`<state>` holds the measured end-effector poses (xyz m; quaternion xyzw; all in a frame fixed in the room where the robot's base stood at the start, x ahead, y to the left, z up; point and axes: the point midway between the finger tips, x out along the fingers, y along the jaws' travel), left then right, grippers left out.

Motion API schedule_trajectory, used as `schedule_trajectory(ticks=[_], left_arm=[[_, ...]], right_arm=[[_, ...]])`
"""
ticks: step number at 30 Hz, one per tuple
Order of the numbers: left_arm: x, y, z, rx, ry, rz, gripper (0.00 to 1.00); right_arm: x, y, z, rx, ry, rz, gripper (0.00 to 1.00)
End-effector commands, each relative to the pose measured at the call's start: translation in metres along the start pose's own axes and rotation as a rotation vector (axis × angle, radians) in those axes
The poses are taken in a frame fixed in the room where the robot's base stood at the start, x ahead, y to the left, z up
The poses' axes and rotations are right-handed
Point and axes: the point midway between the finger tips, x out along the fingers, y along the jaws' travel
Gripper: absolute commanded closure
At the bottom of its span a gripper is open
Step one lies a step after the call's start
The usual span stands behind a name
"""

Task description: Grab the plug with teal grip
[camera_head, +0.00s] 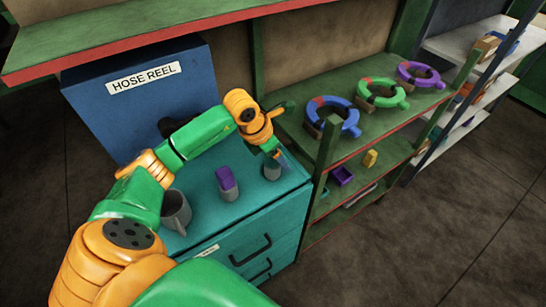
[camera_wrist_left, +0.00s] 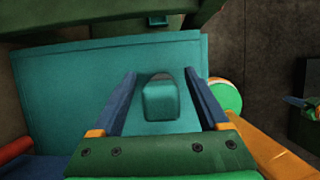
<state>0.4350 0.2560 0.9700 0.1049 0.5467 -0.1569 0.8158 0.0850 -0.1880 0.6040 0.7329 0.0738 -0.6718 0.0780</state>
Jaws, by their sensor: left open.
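The plug with teal grip (camera_wrist_left: 160,101) shows in the left wrist view, with its teal block between my two blue fingers and bare space visible on each side. In the head view its grey base (camera_head: 271,171) stands on the teal cabinet top (camera_head: 205,238), and the grip is mostly hidden by my gripper. My left gripper (camera_head: 279,157) is open over this plug; its fingers also show in the left wrist view (camera_wrist_left: 160,76). A plug with purple grip (camera_head: 225,178) stands upright to the left on the same top. My right gripper is not in view.
A grey mug (camera_head: 175,212) stands near the cabinet's left front. A blue HOSE REEL box (camera_head: 120,115) is behind. A green shelf (camera_head: 310,150) with blue, green and purple rings (camera_head: 340,105) adjoins on the right. A red-edged shelf (camera_head: 130,35) overhangs above.

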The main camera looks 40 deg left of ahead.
Motion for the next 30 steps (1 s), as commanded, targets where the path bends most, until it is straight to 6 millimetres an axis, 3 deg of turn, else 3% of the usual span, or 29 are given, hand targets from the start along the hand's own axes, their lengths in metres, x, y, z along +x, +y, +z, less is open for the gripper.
schedule_trajectory(ticks=[5,14,30], left_arm=[[0.0014,0.0001,-0.0003,0.0,0.0,0.001,0.22],[0.0012,0.0001,-0.0004,0.0,0.0,0.0,1.0],[-0.003,0.0007,0.0021,0.0,-0.002,0.002,1.0]], right_arm=[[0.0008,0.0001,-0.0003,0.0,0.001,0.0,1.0],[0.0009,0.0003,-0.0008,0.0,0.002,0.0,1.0],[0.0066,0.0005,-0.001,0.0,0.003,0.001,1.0]])
